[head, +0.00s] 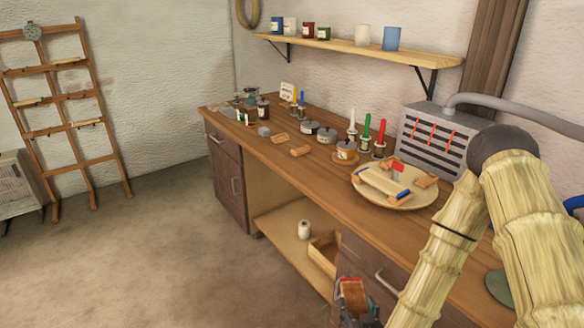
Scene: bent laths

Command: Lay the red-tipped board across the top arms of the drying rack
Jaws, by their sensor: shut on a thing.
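The wooden drying rack (74,152) stands at the far left by the wall, with several cross levels. My gripper (352,296) is low at the bottom centre, in front of the workbench, far from the rack. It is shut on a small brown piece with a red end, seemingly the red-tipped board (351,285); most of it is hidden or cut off. On the bench, a round tray (422,200) holds a pale board with blue ends (384,184) and a red-marked piece (397,167).
The workbench (330,180) carries jars, tins and several coloured candle-like sticks. A grey vented box (432,138) stands at its back. A shelf (350,48) hangs above. A pale heater (18,182) stands beside the rack. The floor (170,245) between rack and bench is clear.

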